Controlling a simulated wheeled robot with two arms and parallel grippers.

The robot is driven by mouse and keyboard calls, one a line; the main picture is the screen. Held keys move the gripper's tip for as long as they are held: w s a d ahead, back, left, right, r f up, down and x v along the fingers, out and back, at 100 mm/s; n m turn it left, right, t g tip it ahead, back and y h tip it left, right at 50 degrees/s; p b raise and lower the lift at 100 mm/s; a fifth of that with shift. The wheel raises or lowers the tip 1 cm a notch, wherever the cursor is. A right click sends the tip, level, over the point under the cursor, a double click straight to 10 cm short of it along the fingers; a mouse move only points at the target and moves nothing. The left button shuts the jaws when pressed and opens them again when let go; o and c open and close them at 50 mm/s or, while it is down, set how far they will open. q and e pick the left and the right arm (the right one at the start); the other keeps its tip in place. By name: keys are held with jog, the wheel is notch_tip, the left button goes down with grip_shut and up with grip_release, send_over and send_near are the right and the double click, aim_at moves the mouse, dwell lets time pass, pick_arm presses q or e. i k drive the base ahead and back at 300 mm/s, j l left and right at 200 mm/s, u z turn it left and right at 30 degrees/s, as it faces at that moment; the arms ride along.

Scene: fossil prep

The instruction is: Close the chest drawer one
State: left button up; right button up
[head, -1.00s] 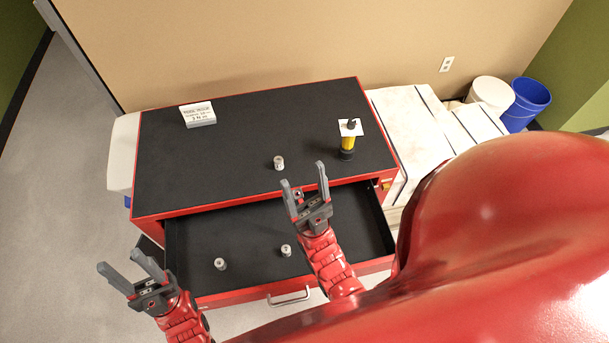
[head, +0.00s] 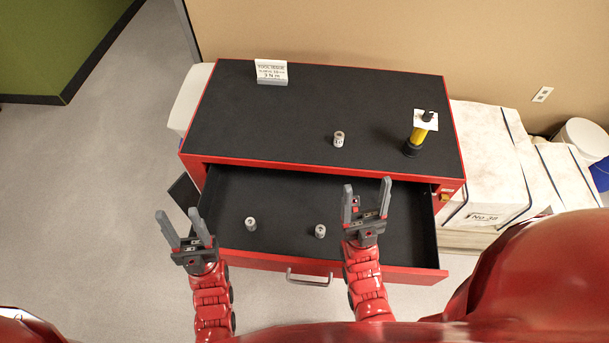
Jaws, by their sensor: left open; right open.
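The red chest has its top drawer (head: 285,182) pulled open toward me. Two small metal sockets lie in it: one at the left (head: 250,224) and one near the middle (head: 320,231). The drawer's front has a grey handle (head: 309,281). My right gripper (head: 367,197) is open and empty, over the right half of the drawer. My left gripper (head: 184,228) is open and empty, just left of the drawer's front left corner. Neither gripper is seen to hold the handle. My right arm hides part of the drawer front.
On the black chest top (head: 330,100) stand a sign (head: 271,72), a socket (head: 338,139) and a yellow-and-black tool (head: 418,130). White wrapped blocks (head: 490,155) stand right of the chest, with a white bucket (head: 583,138) beyond. Floor at the left (head: 90,190) is clear.

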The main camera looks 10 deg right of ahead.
aim_at(287, 207)
jog(key=k+l, duration=0.1)
jog(key=k, duration=0.3)
jog(key=k+l, duration=0.1)
jog(key=k, duration=0.35)
